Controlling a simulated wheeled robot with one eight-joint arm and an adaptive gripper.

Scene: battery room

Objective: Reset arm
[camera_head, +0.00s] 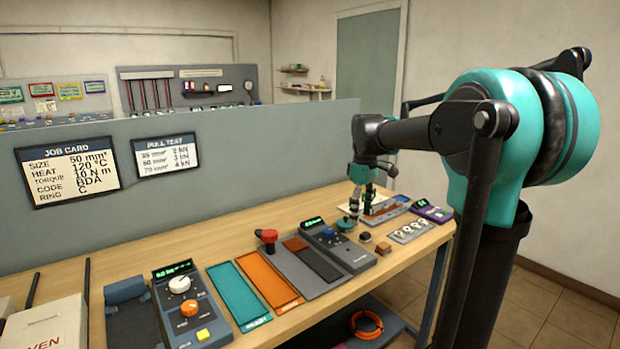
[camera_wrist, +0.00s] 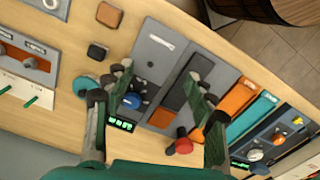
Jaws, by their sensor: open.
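My gripper (camera_head: 360,204) hangs over the far part of the workbench in the head view, at the end of my teal and black arm. In the wrist view my gripper (camera_wrist: 160,85) is open, its two green-and-grey fingers wide apart with nothing between them. Below the fingers lie a grey device with a blue knob (camera_wrist: 132,101) and a grey panel with a dark strip (camera_wrist: 180,88). The head view shows the same blue-knob device (camera_head: 338,248). The gap between fingertips and bench is hard to judge.
The wooden bench (camera_head: 225,222) carries a red-handled lever (camera_head: 267,238), an orange mat (camera_head: 268,279), a teal mat (camera_head: 238,296) and a dial box (camera_head: 187,303). Small brown and dark blocks (camera_head: 383,248) lie near the gripper. A grey partition (camera_head: 250,150) with a job card (camera_head: 68,172) stands behind.

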